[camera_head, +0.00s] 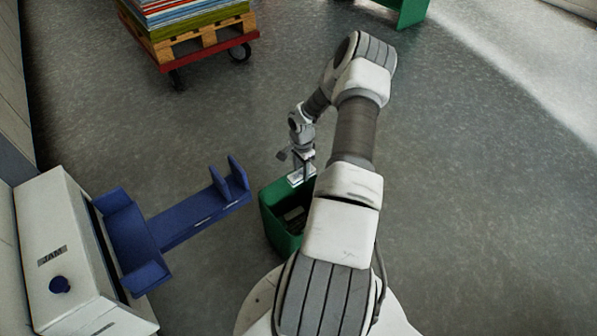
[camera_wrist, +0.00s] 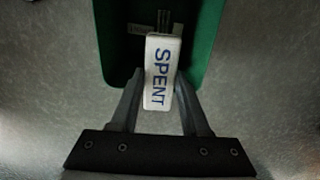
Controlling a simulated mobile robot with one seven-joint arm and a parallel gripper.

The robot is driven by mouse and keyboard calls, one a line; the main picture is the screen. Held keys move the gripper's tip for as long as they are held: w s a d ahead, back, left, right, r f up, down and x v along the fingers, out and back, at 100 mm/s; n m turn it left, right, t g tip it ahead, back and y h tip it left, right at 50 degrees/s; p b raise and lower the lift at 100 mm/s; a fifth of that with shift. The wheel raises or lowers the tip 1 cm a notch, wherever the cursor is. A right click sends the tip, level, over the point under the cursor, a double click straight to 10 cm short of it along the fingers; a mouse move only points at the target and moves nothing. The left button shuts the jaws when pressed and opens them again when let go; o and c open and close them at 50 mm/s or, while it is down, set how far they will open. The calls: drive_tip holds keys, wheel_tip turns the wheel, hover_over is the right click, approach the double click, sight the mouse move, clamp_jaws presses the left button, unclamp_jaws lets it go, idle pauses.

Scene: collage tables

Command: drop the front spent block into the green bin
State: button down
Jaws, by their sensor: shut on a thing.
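A white block marked SPENT (camera_wrist: 160,72) is between the fingers of my gripper (camera_wrist: 160,85), which is shut on it. In the head view the block (camera_head: 298,177) shows as a small white shape below my gripper (camera_head: 301,168). The green bin (camera_head: 273,222) stands on the floor beneath. In the wrist view the bin's green wall (camera_wrist: 206,40) lies around the block's far part, and the near part of the block reaches past the bin's near edge. Darker shapes lie inside the bin, too dim to name.
A white machine marked JAM (camera_head: 52,245) with a blue forked holder (camera_head: 178,226) stands at the left. A cart with a wooden pallet and stacked sheets (camera_head: 198,30) is at the back left. A green object (camera_head: 410,12) is at the top. The floor at the right is clear.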

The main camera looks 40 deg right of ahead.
sight(301, 180)
drive_tip(key=shift+f+b, duration=1.6)
drive_tip(key=shift+f, duration=1.15)
drive_tip(key=shift+c, duration=1.5)
unclamp_jaws()
wheel_tip(301, 180, up, 18)
drive_tip(key=p, duration=0.5)
drive_tip(key=shift+f+p, duration=0.25)
drive_tip(key=shift+p, duration=0.1)
